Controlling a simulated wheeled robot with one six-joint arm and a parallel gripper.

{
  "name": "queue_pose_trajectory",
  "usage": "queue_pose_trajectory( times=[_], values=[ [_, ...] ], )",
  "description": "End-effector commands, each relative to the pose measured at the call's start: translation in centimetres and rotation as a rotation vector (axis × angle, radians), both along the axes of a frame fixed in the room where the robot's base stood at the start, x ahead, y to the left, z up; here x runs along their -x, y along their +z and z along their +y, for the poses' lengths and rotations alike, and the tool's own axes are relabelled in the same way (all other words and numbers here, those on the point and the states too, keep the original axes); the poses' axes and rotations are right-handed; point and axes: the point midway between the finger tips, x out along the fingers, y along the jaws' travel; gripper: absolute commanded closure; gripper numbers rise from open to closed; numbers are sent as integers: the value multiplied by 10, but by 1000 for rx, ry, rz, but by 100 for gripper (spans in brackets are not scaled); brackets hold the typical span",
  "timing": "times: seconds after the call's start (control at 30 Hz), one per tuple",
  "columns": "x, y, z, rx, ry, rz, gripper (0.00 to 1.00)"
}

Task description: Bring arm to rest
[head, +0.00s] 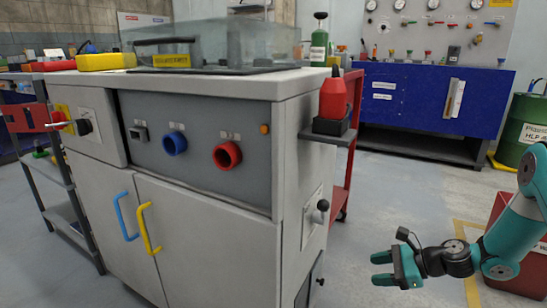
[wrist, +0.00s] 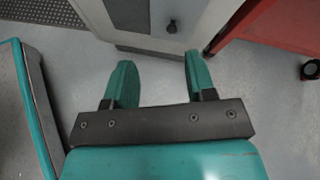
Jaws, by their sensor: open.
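My gripper (head: 382,269) is at the lower right of the head view, at the end of my teal arm. Its two teal fingers are apart with nothing between them.
A red cart (head: 350,150) stands behind. A blue bench (head: 425,95) and a green drum (head: 525,125) are farther back. The floor (head: 395,200) between is clear.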

Motion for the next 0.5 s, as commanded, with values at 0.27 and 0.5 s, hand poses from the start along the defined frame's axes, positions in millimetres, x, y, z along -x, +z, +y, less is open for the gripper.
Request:
queue_pose_trajectory(
  times=[0.27, 0.5],
  values=[
    [46, 147, 92, 376, 619, -414, 49],
    [138, 240, 144, 604, 1144, -775, 49]
  ],
)
